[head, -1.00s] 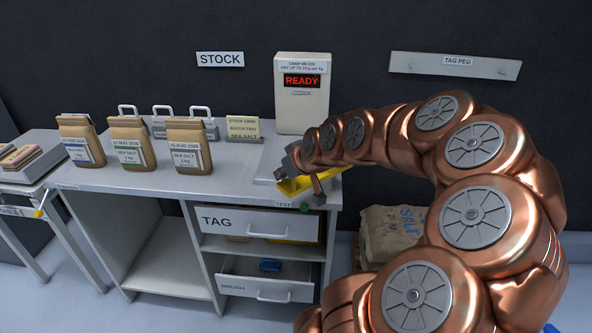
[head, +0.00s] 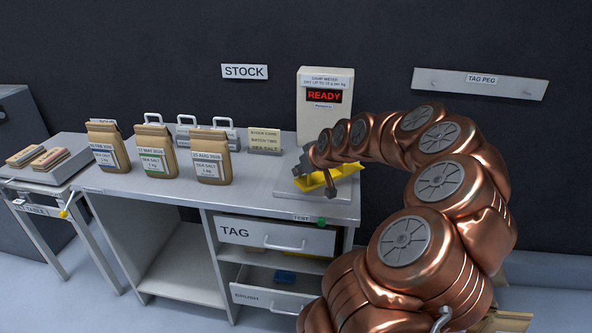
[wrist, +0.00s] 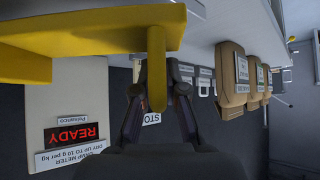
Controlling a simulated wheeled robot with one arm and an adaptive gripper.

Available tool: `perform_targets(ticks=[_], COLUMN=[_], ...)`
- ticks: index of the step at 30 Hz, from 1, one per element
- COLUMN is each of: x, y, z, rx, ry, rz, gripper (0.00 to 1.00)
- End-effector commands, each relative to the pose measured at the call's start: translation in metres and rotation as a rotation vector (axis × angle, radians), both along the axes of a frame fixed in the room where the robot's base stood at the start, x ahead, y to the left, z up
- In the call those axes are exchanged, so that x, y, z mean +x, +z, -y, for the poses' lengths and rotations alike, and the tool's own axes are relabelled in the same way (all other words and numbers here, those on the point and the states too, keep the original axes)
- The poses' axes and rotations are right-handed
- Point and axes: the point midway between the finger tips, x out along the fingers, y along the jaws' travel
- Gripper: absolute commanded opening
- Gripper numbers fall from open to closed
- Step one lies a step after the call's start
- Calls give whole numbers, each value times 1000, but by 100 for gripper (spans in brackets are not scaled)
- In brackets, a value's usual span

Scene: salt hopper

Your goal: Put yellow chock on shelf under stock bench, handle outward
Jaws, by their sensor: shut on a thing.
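My gripper (head: 318,184) is shut on the handle of the yellow chock (head: 338,177), above the right end of the stock bench (head: 120,183), in front of the damp meter. In the wrist view, which is upside down, the fingers (wrist: 158,95) close on both sides of the yellow handle, and the chock's body (wrist: 75,38) reaches to the upper left. My arm hides part of the chock in the head view. Whether the chock touches the plate of the meter, I cannot tell. The open bay on the left under the bench has a bare low shelf (head: 185,275).
Several salt bags (head: 155,152) stand along the bench top. The tag drawer (head: 275,236) and the brush drawer (head: 262,298) stand pulled out on the right, a blue thing in the lower one. A side table (head: 45,183) stands at the left. Floor shows in front of the bay.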

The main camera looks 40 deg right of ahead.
Motion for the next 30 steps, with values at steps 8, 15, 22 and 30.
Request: perform_targets(ticks=[8, 15, 22, 30], x=[32, 38, 41, 42], y=[-2, -2, -16, -39], z=[14, 18, 19, 20], rx=[-1, -3, 0, -1], ry=[1, -1, 0, -1], rz=[1, 2, -1, 1], gripper=[0, 0, 0, 0])
